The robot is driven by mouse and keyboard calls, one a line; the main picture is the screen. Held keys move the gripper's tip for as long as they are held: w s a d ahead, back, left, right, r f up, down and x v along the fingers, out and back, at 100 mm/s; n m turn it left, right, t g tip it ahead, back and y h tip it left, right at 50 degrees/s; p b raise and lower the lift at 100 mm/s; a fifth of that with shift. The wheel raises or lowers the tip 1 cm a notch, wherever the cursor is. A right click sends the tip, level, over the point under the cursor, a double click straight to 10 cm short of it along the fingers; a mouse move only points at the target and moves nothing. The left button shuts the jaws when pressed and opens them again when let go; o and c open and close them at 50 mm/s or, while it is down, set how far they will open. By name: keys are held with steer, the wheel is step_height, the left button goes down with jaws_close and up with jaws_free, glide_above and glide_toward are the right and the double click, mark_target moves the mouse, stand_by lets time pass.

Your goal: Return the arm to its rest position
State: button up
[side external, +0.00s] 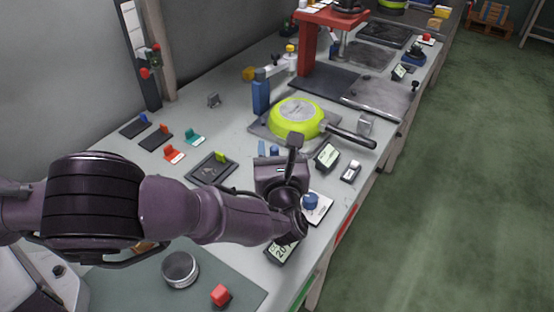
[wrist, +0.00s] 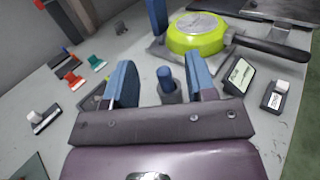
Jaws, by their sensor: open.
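My gripper (wrist: 165,84) is open in the wrist view, its two blue fingers spread apart. A blue-topped knob (wrist: 165,76) shows between the fingers in that view; I cannot tell whether it is at their depth. Nothing is seen held. In the side external view my arm reaches from the left over the bench, and my gripper (side external: 268,150) points toward the lime-green pan. The wrist hides part of the bench there.
An upside-down lime-green pan (side external: 296,118) lies on a grey plate, handle to the right. A blue post (side external: 261,97) stands beside it.

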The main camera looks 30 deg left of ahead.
steer(key=shift+r, duration=1)
